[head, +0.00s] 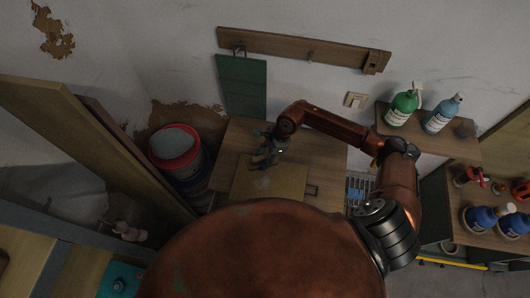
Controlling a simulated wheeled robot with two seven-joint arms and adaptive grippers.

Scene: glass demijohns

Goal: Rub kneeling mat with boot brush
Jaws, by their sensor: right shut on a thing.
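A flat tan rectangular mat (285,186) with a dark handle at its right end lies on the wooden table; it looks like the kneeling mat. A pale patch shows on it. My right gripper (258,163) reaches in from the right and is over the far left part of the mat, shut on a small dark thing. This appears to be the boot brush, but it is mostly hidden by the fingers and too dark to make out. I cannot tell whether it touches the mat. My left gripper is not in view.
A similar green mat (242,88) hangs from a wooden wall rail (285,46). A red-and-white bucket (175,150) stands left of the table (325,150). Green (402,106) and blue (441,114) bottles stand on a shelf at right. Wooden panels stand at left.

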